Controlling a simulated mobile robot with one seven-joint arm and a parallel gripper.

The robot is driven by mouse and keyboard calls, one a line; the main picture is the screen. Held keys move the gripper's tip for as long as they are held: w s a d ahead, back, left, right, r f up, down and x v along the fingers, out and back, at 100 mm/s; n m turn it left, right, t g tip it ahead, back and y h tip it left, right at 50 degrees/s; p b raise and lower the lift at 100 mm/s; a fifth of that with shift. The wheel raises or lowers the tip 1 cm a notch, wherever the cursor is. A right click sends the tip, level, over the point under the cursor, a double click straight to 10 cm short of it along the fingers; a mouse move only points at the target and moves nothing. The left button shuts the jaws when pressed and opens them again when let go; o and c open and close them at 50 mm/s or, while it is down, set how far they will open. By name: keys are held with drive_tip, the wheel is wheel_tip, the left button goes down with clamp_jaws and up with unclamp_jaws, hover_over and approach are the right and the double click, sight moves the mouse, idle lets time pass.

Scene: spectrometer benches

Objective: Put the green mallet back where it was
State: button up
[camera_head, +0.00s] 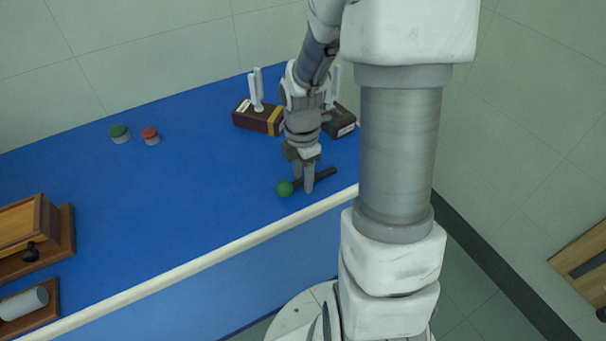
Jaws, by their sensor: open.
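The green mallet (285,188) lies on the blue bench near its front edge. Its round green head is at the left and its dark handle reaches right and slightly back. My gripper (303,186) points down at the mallet, with its fingers open at the handle just right of the head. One finger is in front of the handle and hides part of it. I cannot tell whether the fingers touch the handle.
Two dark boxes with pale upright pieces, one at the left (258,118) and one partly hidden (342,120), stand behind my gripper. A green-lidded jar (119,133) and a red-lidded jar (150,136) stand at the back left. Wooden apparatus (30,235) is at the far left. The bench's middle is clear.

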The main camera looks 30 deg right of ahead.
sight(302, 180)
wheel_tip(302, 180, up, 12)
drive_tip(key=p, duration=0.2)
drive_tip(key=shift+r+p, duration=0.15)
drive_tip(key=shift+p, duration=0.25)
